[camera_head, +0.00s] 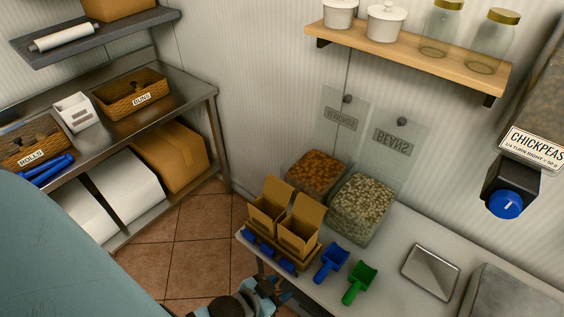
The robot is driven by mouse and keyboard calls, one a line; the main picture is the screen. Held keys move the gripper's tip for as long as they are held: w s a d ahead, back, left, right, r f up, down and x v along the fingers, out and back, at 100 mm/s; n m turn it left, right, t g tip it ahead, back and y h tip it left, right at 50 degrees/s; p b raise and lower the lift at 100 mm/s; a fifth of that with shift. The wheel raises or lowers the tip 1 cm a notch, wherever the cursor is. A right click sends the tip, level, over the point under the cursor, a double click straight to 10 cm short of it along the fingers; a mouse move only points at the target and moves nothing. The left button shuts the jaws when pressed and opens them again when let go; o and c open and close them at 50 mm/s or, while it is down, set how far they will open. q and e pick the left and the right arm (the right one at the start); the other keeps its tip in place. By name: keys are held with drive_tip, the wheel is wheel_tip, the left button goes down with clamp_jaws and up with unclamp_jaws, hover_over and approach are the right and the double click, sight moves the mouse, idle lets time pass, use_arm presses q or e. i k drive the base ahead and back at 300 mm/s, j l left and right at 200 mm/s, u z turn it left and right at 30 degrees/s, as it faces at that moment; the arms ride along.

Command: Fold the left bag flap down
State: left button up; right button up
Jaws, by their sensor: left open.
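Two open brown paper bags stand side by side in a wooden holder (312,262) at the counter's left end. The left bag (262,219) has its flap (277,192) standing up at the back. The right bag (294,240) also has its flap (308,211) up. My left gripper (264,290) is open at the bottom edge, in front of and below the holder, apart from both flaps. It is partly cut off by the frame. My right gripper is not in view.
Blue (331,262) and green (360,282) scoops lie right of the holder, with a metal tray (431,271) beyond. Clear bins of orange (317,172) and pale (362,207) goods stand behind. A chickpea dispenser (530,150) hangs at right.

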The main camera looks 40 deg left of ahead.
sight(278, 190)
drive_tip(key=k+j+z, duration=0.15)
drive_tip(key=j, duration=0.25)
drive_tip(key=k+j+z, duration=0.15)
drive_tip(key=j, duration=0.25)
drive_tip(key=j+z, duration=0.15)
drive_tip(key=j, duration=0.2)
drive_tip(key=k+j+z, duration=0.35)
drive_tip(key=j, duration=0.25)
drive_tip(key=j+z, duration=0.3)
drive_tip(key=j, duration=0.25)
drive_tip(key=j+z, duration=0.25)
drive_tip(key=j, duration=0.25)
drive_tip(key=j+z, duration=0.25)
drive_tip(key=j, duration=0.5)
drive_tip(key=j+z, duration=0.3)
drive_tip(key=j, duration=0.5)
